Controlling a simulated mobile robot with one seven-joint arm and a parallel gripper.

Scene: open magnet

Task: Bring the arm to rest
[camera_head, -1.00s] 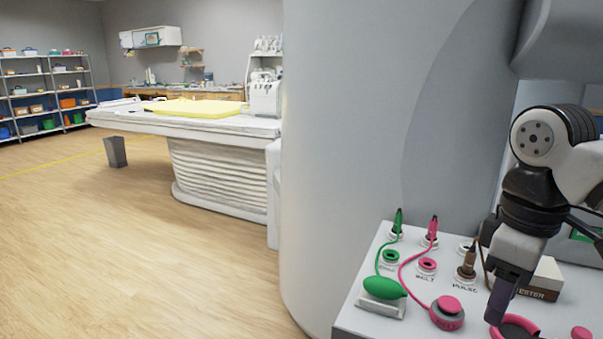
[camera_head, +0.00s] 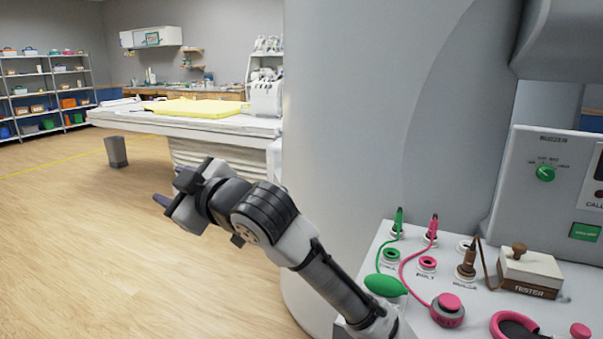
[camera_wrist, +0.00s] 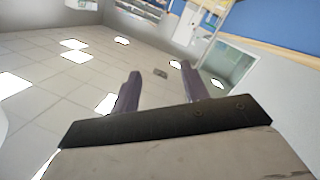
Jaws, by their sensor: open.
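My gripper (camera_head: 167,203) is in the head view, left of the large white column and in front of the patient table, above open floor. Its purple-grey fingers point to the left. In the wrist view my gripper (camera_wrist: 158,88) shows its two fingers apart with nothing between them. Beyond them are ceiling panels, lights and a blue wall strip. My arm reaches up and left from beside the control panel, over the panel's near left part.
The white panel (camera_head: 408,248) holds a green bulb (camera_head: 385,286), a pink button (camera_head: 448,309), a brown plug (camera_head: 466,266) and a tester block (camera_head: 530,272). The patient table (camera_head: 140,117) bears a yellow pad (camera_head: 198,107). The wooden floor (camera_head: 70,240) is clear at left.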

